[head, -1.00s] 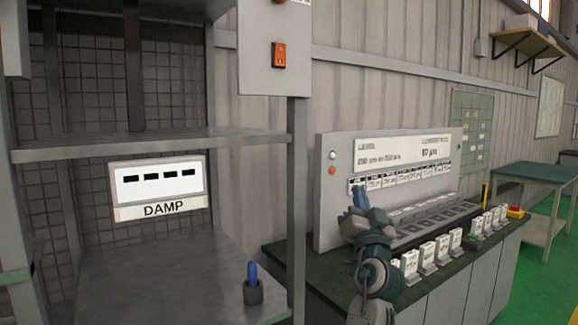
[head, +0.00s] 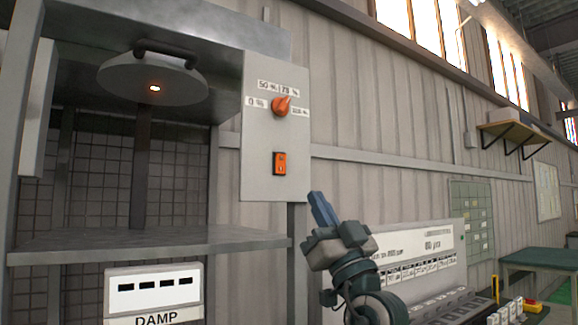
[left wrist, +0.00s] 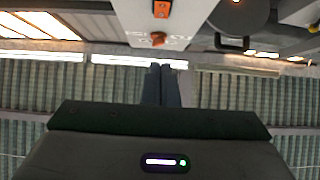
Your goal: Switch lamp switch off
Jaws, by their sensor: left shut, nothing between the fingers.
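An orange rocker switch (head: 280,163) sits low on the grey control panel (head: 257,190) of the frame. Above it an orange rotary knob (head: 282,106) has percentage labels around it. The lamp (head: 152,80) hangs under the top of the frame, and a small orange glow shows at its underside. My left gripper (head: 318,203) is shut and empty, below and to the right of the panel, apart from it. In the left wrist view the shut fingers (left wrist: 161,68) point toward the panel (left wrist: 165,22), where the rocker switch (left wrist: 161,8) and knob (left wrist: 158,39) appear. My right gripper is out of view.
A metal shelf (head: 150,243) crosses the frame below the lamp. A white DAMP box (head: 152,301) stands under it. A bench board with labels (head: 440,240) stands at lower right. The wall (head: 390,130) right of the panel is clear.

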